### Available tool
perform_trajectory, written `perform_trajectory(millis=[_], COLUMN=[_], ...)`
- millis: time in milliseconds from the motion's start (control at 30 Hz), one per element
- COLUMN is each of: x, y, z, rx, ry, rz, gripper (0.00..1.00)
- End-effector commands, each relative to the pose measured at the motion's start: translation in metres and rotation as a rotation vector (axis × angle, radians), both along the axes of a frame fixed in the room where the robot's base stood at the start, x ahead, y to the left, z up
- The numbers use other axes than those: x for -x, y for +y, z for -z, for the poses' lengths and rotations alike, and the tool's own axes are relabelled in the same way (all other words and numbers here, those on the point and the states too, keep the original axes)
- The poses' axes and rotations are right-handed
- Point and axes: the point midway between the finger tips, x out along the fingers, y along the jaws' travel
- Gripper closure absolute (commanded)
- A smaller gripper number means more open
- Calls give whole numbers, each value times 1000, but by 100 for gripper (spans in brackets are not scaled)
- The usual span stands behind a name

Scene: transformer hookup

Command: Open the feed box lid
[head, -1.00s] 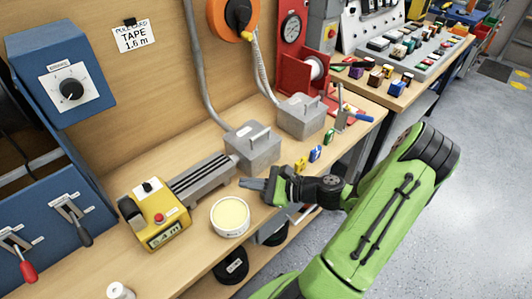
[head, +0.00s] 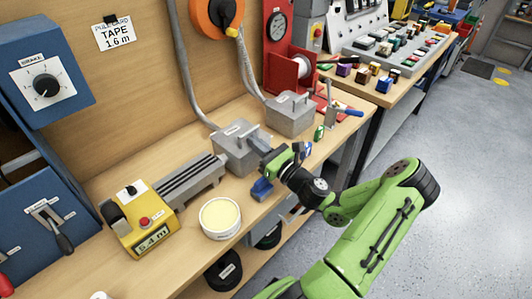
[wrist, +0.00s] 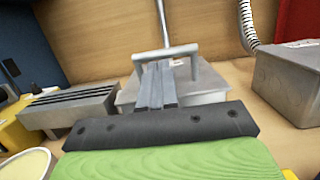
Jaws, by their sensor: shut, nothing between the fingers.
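Two grey metal boxes with bar handles on their lids stand on the bench; no readable label tells which is the feed box. The left box (head: 230,155) is joined to a rigid conduit, and its lid appears closed. The right box (head: 290,118) stands behind it and also appears closed. My gripper (head: 259,143) is at the right side of the left box's handle. In the wrist view my shut fingers (wrist: 157,86) point at that handle (wrist: 166,53) and overlap it. Nothing is held. I cannot tell whether they touch it.
A ribbed grey block (head: 185,182), a yellow meter (head: 138,222) and a round tub (head: 220,217) stand left of my gripper. A small blue item (head: 262,188) is at the bench edge below it. A red spool stand (head: 290,72) is behind the right box.

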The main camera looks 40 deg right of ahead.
Motion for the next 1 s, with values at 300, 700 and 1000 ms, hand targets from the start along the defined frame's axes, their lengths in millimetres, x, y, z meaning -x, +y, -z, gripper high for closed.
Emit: perform_trajectory(millis=[300,700,1000], x=[-1,-3,-4], y=[0,0,0], z=[0,-10,-15], rx=[1,4,5], ry=[1,50,84], rz=[0,-2,-2], gripper=[100,100,100])
